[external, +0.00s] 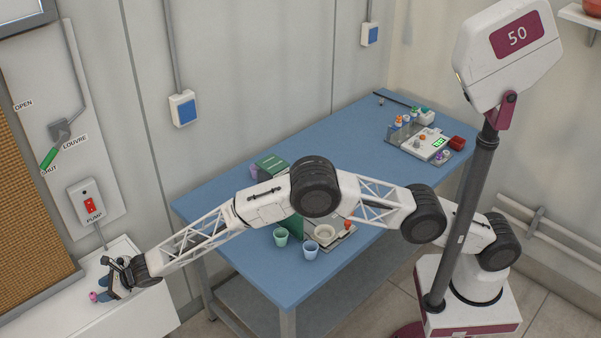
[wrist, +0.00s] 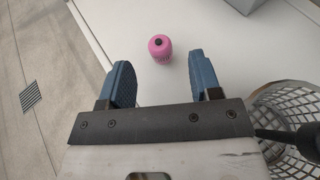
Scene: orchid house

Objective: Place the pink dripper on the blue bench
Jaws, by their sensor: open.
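The pink dripper (wrist: 160,47) is a small round pink object with a dark top, on the white surface in the wrist view. It shows in the external view as a small pink spot (external: 93,296) at the lower left. My gripper (wrist: 162,75) is open, with its two blue-padded fingers apart. The dripper lies ahead of the fingertips, between their lines, and I see no contact. In the external view my gripper (external: 106,287) is low over the white counter. The blue bench (external: 240,230) stands in the middle, under my outstretched arm.
The white counter (external: 150,318) is at the lower left, below a pump switch (external: 88,205). A wire basket (wrist: 290,105) is right of my gripper. On the bench are a green cup (external: 281,236), a blue cup (external: 310,250) and a device tray (external: 430,145). Its front left is bare.

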